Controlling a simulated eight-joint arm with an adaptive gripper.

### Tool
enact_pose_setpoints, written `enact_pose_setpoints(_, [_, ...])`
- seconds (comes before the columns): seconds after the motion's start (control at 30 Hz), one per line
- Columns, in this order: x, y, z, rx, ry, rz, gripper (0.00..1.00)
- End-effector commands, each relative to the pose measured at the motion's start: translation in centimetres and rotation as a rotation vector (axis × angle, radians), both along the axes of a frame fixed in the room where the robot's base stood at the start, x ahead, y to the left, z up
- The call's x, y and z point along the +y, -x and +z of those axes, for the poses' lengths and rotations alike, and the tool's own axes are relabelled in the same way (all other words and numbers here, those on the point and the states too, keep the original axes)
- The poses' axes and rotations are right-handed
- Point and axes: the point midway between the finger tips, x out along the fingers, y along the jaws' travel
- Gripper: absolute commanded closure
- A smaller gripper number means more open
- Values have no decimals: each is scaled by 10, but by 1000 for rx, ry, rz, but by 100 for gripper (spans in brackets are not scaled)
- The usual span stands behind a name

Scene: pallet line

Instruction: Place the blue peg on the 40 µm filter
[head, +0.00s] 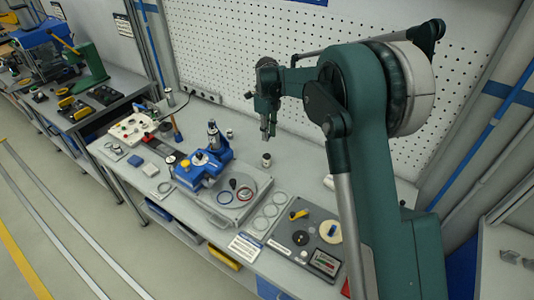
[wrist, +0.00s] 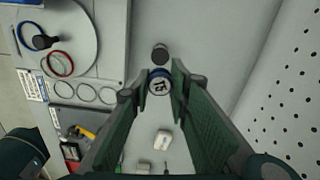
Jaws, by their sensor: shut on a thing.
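My gripper (head: 266,133) hangs above the bench, pointing down. In the wrist view, its fingertips (wrist: 160,93) close around a round piece with a blue rim and a pale, dark-marked top, which looks like the blue peg (wrist: 158,81). The marking is not clearly readable. Just beyond it, apart in the picture, a small dark-topped cylinder (wrist: 160,53) stands on the bench. It also shows in the head view (head: 266,160), below my gripper. Three pale rings (head: 267,210) lie in a row on a flat plate. No label lets me tell which thing is the 40 µm filter.
A grey plate (head: 217,208) bears a blue ring (head: 222,197) and a red ring (head: 244,194). A blue machine (head: 205,165) stands to its left. A dark panel (head: 296,251) with a yellow handle lies at the front right. The perforated wall (head: 280,50) borders the bench behind.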

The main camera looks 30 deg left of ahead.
Motion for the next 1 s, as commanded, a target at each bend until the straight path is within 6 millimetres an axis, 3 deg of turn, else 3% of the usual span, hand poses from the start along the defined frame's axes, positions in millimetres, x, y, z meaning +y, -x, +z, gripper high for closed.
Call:
enact_pose_setpoints(0.4, [0, 0, -51, 0, 0, 0, 94])
enact_pose_setpoints(0.83, [0, 0, -57, 0, 0, 0, 94])
enact_pose_setpoints(1.0, [0, 0, -68, 0, 0, 0, 94])
